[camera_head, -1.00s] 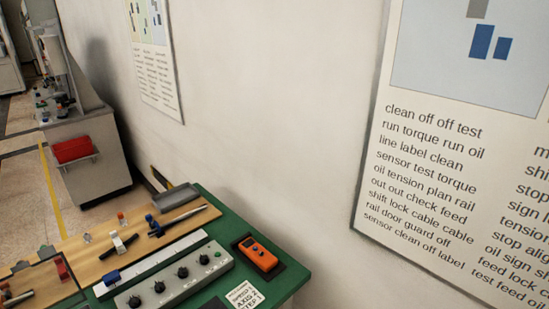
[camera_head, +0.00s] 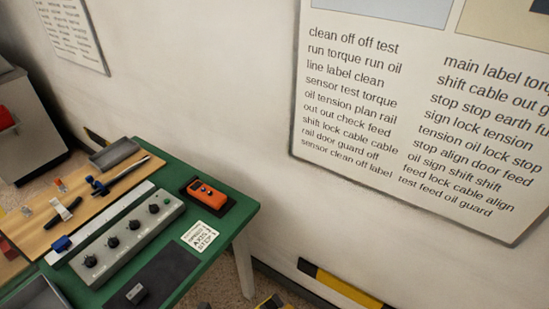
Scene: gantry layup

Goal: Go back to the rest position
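My gripper does not show clearly in the head view. A small yellow and dark shape (camera_head: 270,302) shows at the bottom edge, and I cannot tell what it is. The green-topped bench (camera_head: 228,228) stands at lower left. On it lie a wooden board (camera_head: 38,236) with small tools, a grey control box (camera_head: 125,240) with several black knobs, and an orange handheld device (camera_head: 207,193) on a dark pad.
A white wall with a large text poster (camera_head: 350,130) runs behind the bench. A yellow and black strip (camera_head: 345,285) lies low along the wall. A grey cabinet (camera_head: 30,140) stands at far left. Bare floor (camera_head: 225,287) shows beside the bench leg.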

